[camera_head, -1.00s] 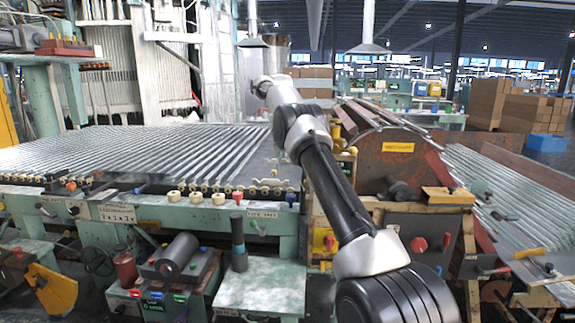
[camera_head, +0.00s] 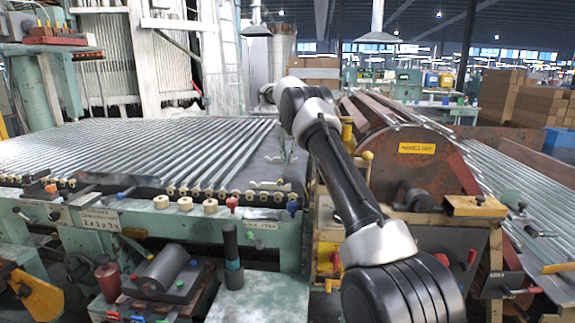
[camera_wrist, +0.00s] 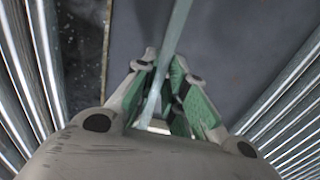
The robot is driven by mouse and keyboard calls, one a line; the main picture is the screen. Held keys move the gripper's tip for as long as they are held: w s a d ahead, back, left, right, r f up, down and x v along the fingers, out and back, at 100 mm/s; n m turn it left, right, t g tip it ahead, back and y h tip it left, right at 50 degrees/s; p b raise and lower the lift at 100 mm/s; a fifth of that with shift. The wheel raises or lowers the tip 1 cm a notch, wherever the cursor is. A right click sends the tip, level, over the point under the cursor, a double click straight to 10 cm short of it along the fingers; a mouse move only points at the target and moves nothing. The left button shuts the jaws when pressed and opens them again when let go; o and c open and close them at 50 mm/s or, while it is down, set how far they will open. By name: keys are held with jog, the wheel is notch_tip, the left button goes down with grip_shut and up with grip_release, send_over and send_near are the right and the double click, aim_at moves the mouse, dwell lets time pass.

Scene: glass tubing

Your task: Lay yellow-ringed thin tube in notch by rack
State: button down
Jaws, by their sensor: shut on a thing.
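My gripper (camera_wrist: 165,95) is shut on a thin clear tube (camera_wrist: 176,38) in the wrist view. The tube runs from the top edge down between the green-padded fingers. No yellow ring can be made out on it. Below the gripper is a dark flat surface (camera_wrist: 225,35), with tubes lying on both sides. In the head view my arm reaches over the right part of the tube bench, and the held tube cannot be made out clearly. The rack of parallel glass tubes (camera_head: 160,150) fills the bench at left. I cannot pick out the notch.
A row of cream rollers and knobs (camera_head: 186,203) lines the bench's front edge. A rusty drum housing with a yellow label (camera_head: 417,148) stands right of my arm. More tubes (camera_head: 525,175) slope at far right. The dark strip (camera_head: 262,165) right of the rack looks bare.

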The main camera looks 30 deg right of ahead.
aim_at(287, 159)
jog(key=shift+f, duration=1.6)
jog(key=shift+f, duration=0.15)
jog(key=shift+f, duration=0.25)
jog(key=c, duration=1.5)
grip_release()
jog(key=shift+o, duration=0.2)
jog(key=shift+r, duration=0.1)
